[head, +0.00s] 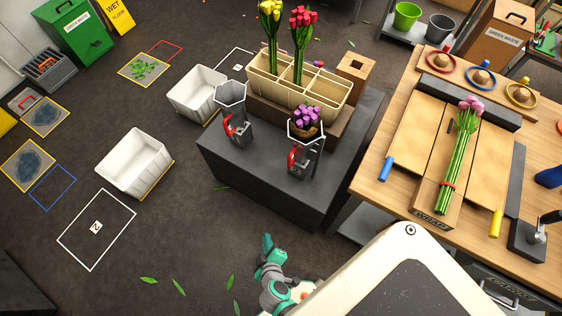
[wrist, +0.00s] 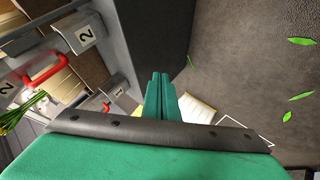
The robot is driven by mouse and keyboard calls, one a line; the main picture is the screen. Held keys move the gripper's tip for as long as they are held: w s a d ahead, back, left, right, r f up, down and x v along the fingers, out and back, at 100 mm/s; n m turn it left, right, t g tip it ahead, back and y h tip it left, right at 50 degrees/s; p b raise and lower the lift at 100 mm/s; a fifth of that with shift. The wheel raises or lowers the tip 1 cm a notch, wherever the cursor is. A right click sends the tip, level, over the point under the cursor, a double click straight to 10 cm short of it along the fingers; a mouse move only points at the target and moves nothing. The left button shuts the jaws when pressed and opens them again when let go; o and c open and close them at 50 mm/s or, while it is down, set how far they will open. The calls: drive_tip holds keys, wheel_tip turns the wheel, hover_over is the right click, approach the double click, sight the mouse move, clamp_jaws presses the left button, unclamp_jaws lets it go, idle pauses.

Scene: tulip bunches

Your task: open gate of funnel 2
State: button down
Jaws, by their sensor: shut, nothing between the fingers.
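Two grey funnels with red handles stand on a dark grey block. The right funnel (head: 302,150) has a red handle (head: 294,161) and purple tulips (head: 306,115) in its top. The left funnel (head: 231,95) holds no visible flowers. In the wrist view, a plate marked 2 (wrist: 86,35) and a large red handle (wrist: 45,70) show at the left; I take these as the nearer, right funnel. Whether its gate is open I cannot tell. My gripper (head: 267,243) is shut and empty, in front of the block and apart from the handle. Its closed fingers (wrist: 160,82) show in the wrist view.
A dark block (head: 265,184) bears the funnels and a cream flower box (head: 262,88) with yellow and red tulips. A workbench (head: 373,205) stands to the right. A white crate (head: 135,160) and a white floor square (head: 75,249) marked 2 lie left. Floor around my gripper is mostly free.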

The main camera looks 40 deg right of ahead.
drive_tip(key=w+d+f+g+h, duration=0.2)
drive_tip(key=w+d+f+h, duration=0.15)
drive_tip(key=w+d, duration=0.35)
drive_tip(key=m+g+h, duration=0.3)
drive_tip(key=g+h, duration=0.1)
drive_tip(key=h, duration=0.6)
approach(297, 153)
drive_tip(key=w+a, duration=0.5)
drive_tip(key=a, duration=0.1)
drive_tip(key=w+d, duration=0.1)
drive_tip(key=d, duration=0.9)
drive_tip(key=s, duration=0.2)
drive_tip(key=s+a, duration=0.1)
drive_tip(key=s, duration=0.1)
drive_tip(key=shift+a, duration=0.1)
drive_tip(key=shift+a+f+n, duration=0.1)
drive_tip(key=shift+n, duration=0.2)
drive_tip(key=shift+s+a+t, duration=0.15)
drive_tip(key=shift+s+t, duration=0.1)
drive_tip(key=shift+t, duration=0.25)
